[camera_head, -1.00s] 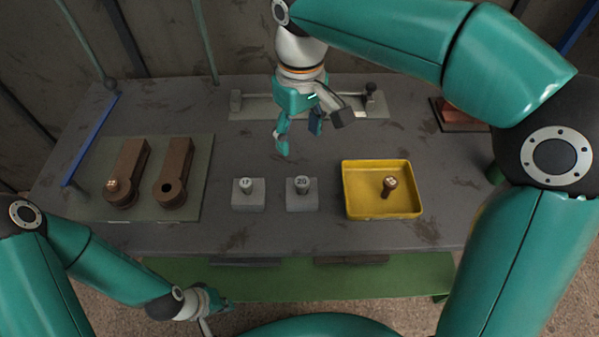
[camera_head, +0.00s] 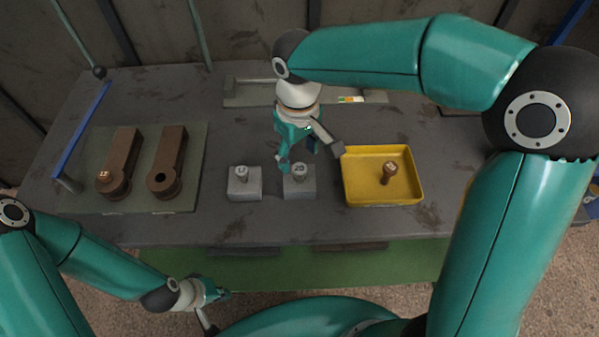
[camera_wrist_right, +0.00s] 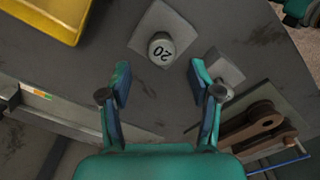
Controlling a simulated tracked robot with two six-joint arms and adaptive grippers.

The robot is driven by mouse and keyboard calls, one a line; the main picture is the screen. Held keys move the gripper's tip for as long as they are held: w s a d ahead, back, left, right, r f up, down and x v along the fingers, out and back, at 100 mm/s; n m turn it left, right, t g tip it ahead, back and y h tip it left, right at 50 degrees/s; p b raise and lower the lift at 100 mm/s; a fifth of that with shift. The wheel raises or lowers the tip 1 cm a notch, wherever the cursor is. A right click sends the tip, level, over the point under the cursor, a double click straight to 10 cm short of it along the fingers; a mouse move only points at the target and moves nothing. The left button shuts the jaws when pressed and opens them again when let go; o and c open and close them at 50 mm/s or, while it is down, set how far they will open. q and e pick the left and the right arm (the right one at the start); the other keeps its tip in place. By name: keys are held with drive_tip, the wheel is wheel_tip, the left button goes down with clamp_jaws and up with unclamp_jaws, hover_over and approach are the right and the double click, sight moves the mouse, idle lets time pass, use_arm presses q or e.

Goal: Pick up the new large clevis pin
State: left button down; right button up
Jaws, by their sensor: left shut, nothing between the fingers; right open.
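The large clevis pin marked 20 (camera_head: 299,171) stands upright in a grey block (camera_head: 301,189) in the middle of the bench. In the right wrist view its numbered head (camera_wrist_right: 161,48) lies ahead of and between the fingertips. My right gripper (camera_head: 298,155) is open and empty, just behind and above this pin, and one finger partly overlaps it in the head view. The pin marked 17 (camera_head: 241,173) stands in its own grey block (camera_head: 244,190) to the left. My left gripper (camera_head: 214,303) is shut and empty, low in front of the bench.
A yellow tray (camera_head: 414,198) on the right holds a brown pin (camera_head: 389,172). Two rusty brown links (camera_head: 124,153) lie on a mat (camera_head: 197,180) at the left, one with a pin in it. A grey fixture (camera_head: 238,98) lies behind my right gripper.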

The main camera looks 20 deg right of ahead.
sight(299, 168)
drive_tip(key=f, duration=0.5)
drive_tip(key=shift+s, duration=0.3)
clamp_jaws()
